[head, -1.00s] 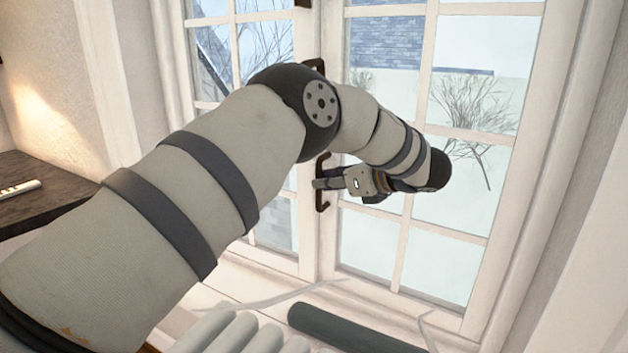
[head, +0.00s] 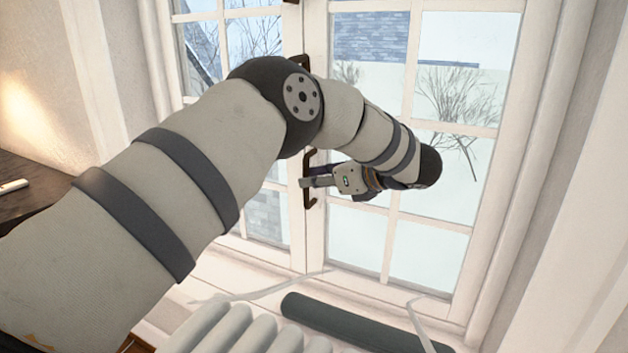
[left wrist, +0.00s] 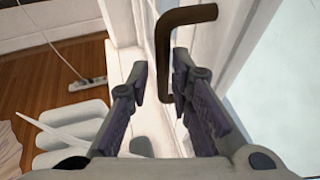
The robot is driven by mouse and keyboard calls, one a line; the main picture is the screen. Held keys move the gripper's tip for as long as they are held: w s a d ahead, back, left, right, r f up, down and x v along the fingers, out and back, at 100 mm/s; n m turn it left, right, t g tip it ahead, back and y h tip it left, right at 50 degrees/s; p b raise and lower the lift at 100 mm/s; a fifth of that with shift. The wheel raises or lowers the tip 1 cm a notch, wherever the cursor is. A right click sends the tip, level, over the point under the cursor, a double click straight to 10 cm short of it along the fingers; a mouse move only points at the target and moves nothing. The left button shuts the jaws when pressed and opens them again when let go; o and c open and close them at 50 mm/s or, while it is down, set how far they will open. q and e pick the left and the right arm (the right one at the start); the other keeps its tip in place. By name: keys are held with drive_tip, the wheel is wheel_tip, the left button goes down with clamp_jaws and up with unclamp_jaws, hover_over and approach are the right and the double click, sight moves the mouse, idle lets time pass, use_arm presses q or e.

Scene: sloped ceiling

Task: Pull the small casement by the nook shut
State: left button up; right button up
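The white casement window (head: 400,224) has small panes, with a right leaf beside a left leaf (head: 268,120). A dark bronze pull handle (head: 309,158) is on the upright near where they meet. It also shows in the left wrist view (left wrist: 164,52). My left gripper (head: 304,183) is at this handle, reaching in from the right. In the left wrist view my left gripper (left wrist: 158,82) has its fingers apart, with the handle's lower part between or just beyond the tips. Contact cannot be told. Whether the leaf stands slightly ajar is unclear. My right gripper is out of view.
A white ribbed radiator (head: 245,335) and a dark green roll (head: 340,322) lie below the window, near the sill. A dark shelf (head: 30,190) with a small white object (head: 14,186) is at the left. A power strip (left wrist: 87,84) lies on the wooden floor.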

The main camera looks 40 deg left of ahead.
use_arm(q)
drive_tip(key=v, duration=1.1)
drive_tip(key=shift+d, duration=0.3)
